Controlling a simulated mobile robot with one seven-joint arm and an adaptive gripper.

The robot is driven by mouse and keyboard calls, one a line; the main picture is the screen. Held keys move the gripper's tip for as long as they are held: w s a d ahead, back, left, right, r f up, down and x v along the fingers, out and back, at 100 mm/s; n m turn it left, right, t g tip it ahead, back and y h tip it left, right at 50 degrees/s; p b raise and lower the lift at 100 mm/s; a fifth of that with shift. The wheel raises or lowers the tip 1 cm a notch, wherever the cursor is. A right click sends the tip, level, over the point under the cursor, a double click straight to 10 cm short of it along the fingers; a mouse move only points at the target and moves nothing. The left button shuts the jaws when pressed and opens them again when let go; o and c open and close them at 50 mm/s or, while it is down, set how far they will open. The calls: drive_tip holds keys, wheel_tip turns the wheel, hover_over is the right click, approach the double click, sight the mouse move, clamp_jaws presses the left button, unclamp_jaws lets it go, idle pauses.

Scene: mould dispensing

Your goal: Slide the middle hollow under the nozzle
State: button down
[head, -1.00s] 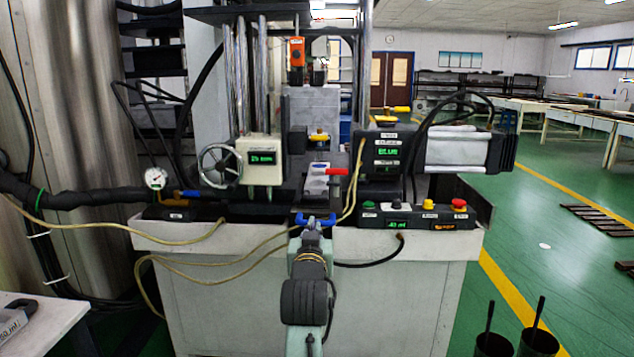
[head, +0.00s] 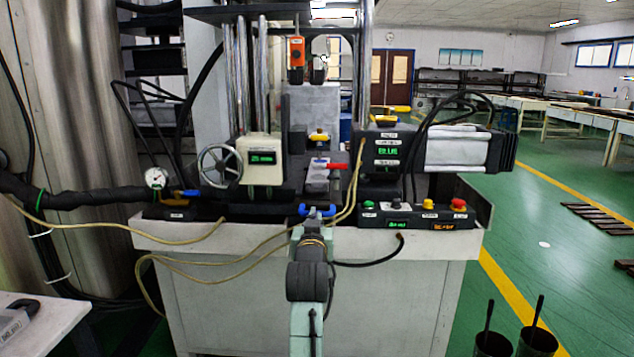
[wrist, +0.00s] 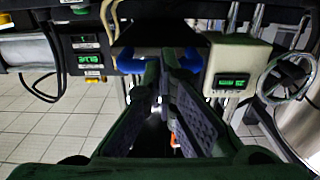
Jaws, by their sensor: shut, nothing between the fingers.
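The mould (head: 318,177), a narrow pale grey block with dark hollows in a row, lies at the centre of the machine. A red handle (head: 337,167) stands at its right. A blue handle (head: 318,210) is at the near end. My gripper (head: 312,228) is at the blue handle, shut and empty. In the wrist view the fingers (wrist: 165,90) lie between the handle's two blue ends (wrist: 131,63); contact is hard to tell. A yellow-topped fitting (head: 319,136) sits behind the mould. I cannot make out the nozzle tip or which hollow is under it.
A control box (head: 418,215) with coloured buttons stands right of the handle. A pale display box (head: 261,160) and a handwheel (head: 218,165) stand left. Yellowish hoses (head: 190,240) and a black cable (head: 375,258) hang over the machine's front near my arm.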

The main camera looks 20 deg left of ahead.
drive_tip(key=shift+x, duration=0.85)
idle(0.6)
drive_tip(key=v, duration=0.7)
drive_tip(key=shift+p, duration=0.45)
